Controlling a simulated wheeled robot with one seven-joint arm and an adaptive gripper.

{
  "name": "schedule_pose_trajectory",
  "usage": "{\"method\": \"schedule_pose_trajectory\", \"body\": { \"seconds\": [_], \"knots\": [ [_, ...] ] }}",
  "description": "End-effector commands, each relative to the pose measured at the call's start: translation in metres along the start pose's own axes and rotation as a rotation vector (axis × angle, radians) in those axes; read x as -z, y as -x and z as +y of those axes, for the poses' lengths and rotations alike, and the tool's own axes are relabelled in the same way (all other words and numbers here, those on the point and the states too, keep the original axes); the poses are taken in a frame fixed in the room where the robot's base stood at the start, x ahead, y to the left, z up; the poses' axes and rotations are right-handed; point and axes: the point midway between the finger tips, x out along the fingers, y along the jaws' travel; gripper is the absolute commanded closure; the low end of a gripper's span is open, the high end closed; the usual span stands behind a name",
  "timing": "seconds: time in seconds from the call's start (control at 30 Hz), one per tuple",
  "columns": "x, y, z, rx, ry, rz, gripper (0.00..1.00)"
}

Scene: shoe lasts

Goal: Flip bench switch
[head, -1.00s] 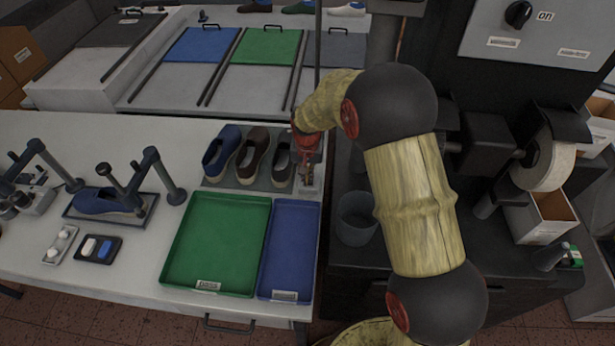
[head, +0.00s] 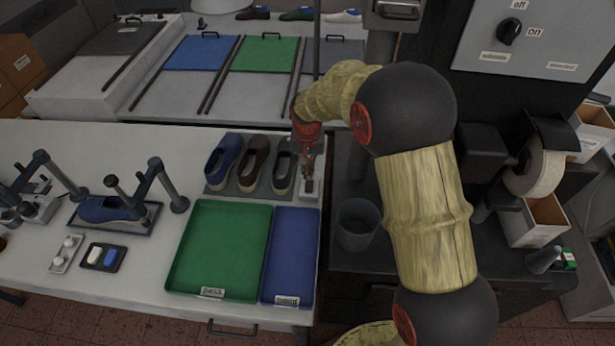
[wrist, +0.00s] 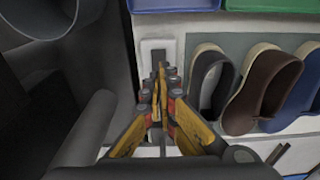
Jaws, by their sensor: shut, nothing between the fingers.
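A white switch plate (head: 313,189) with a grey middle part sits on the bench at its right edge, beside the shoes. It also shows in the wrist view (wrist: 158,45). My gripper (head: 308,178) points down at this plate. In the wrist view my gripper (wrist: 161,72) has its fingers together with nothing between them, and the tips overlap the near part of the plate. I cannot tell whether they touch the switch, and the fingers partly hide its grey part.
A blue, a brown and a grey shoe (head: 284,171) stand left of the plate. A green tray (head: 219,250) and a blue tray (head: 291,255) lie in front. A dark bin (head: 357,224) stands to the right. A wall panel has a black knob (head: 508,31).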

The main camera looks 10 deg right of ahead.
Motion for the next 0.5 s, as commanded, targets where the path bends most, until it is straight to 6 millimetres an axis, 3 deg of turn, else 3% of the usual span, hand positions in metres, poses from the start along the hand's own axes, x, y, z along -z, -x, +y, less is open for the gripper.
{"method": "schedule_pose_trajectory", "body": {
  "seconds": [0.2, 0.5],
  "knots": [
    [0.000, 0.042, -0.001, 0.001, 0.000, 0.002, 1.00],
    [0.000, 0.059, -0.001, 0.001, 0.000, 0.000, 1.00]
  ]
}}
